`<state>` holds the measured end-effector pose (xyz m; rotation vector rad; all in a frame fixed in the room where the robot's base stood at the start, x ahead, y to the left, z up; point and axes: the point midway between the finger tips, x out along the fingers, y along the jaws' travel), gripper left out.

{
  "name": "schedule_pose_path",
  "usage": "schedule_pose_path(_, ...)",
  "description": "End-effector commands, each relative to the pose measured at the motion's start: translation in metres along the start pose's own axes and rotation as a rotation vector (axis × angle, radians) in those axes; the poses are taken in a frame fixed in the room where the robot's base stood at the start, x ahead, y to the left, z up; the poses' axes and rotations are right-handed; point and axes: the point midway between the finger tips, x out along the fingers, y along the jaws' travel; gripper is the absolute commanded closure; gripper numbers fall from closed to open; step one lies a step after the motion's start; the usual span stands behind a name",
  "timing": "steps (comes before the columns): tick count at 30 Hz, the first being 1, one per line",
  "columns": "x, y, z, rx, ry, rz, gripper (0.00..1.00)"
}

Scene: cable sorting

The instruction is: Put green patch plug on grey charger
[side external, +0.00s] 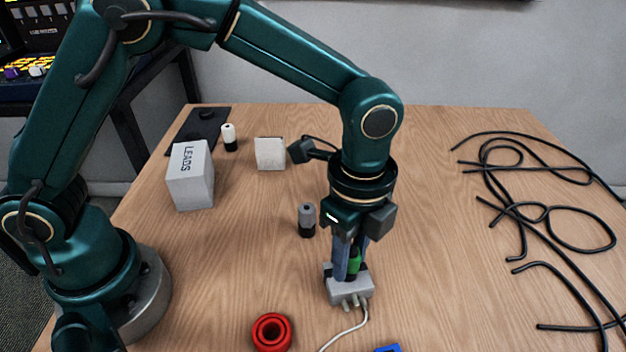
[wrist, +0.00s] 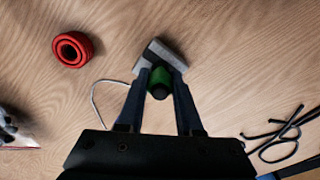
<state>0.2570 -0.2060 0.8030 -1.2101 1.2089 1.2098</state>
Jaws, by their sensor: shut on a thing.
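The green patch plug (side external: 354,262) is between the fingers of my gripper (side external: 349,268), upright. It also shows in the wrist view as a green cylinder with a dark end (wrist: 160,82). My gripper (wrist: 160,95) is shut on it. The grey charger (side external: 349,290) is a small block with a pale cable, directly under the plug. In the wrist view the charger (wrist: 150,57) lies just beyond the plug. The plug appears at the charger's top, but the fingers partly hide the contact, so I cannot tell whether it rests there.
A red ring-shaped coil (side external: 271,332) lies at the front. A grey-and-black plug (side external: 307,219) stands behind the charger. A box marked LEADS (side external: 190,176), a white block (side external: 270,153) and a white-and-black plug (side external: 229,137) stand at the back left. Black cables (side external: 550,228) cover the right side.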

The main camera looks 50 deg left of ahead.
Motion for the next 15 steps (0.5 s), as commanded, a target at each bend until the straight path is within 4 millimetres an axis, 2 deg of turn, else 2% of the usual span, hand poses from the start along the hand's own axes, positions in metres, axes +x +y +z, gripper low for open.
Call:
schedule_pose_path(1, 0.0009, 0.0001, 0.0001, 0.0, 0.0, 0.001, 0.58)
schedule_pose_path(3, 0.0006, 0.0001, 0.0001, 0.0, 0.0, 0.0, 0.36)
schedule_pose_path(15, -0.005, -0.0006, -0.0004, 0.0, 0.002, -0.003, 0.36)
